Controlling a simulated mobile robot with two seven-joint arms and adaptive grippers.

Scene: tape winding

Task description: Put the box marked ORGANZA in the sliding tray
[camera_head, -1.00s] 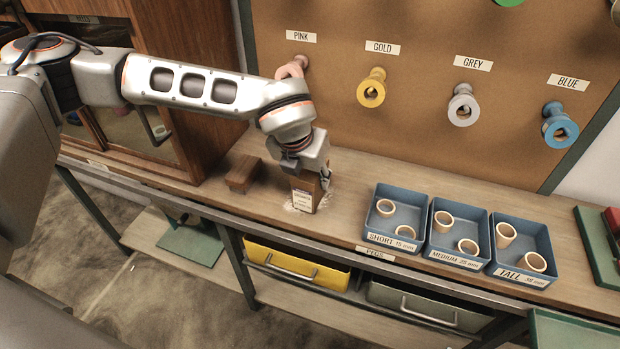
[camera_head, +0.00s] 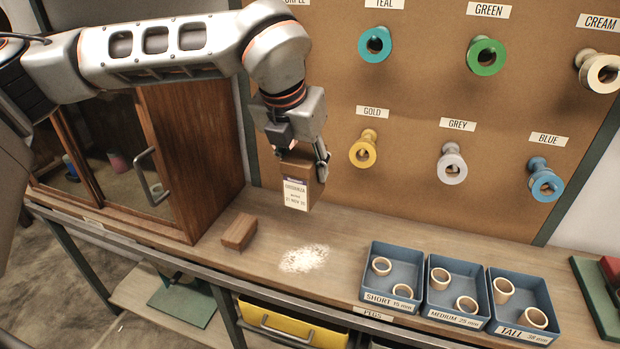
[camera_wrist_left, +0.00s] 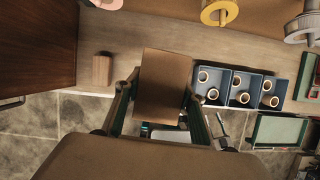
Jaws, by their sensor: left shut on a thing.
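The ORGANZA box (camera_head: 301,183) is a brown carton with a white label, held in the air above the bench in front of the pegboard. My left gripper (camera_head: 306,160) is shut on it from above. In the left wrist view the box (camera_wrist_left: 161,86) sits between the two fingers of my left gripper (camera_wrist_left: 160,95). I cannot make out a sliding tray for certain; a yellow drawer-like bin (camera_head: 290,325) with a handle shows under the bench front. My right gripper is not in view.
A pale powdery patch (camera_head: 303,259) lies on the bench below the box. A wooden block (camera_head: 239,231) is to its left, beside the wooden cabinet (camera_head: 195,150). Blue bins of pegs (camera_head: 392,262) stand to the right. Spools hang on the pegboard (camera_head: 420,200).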

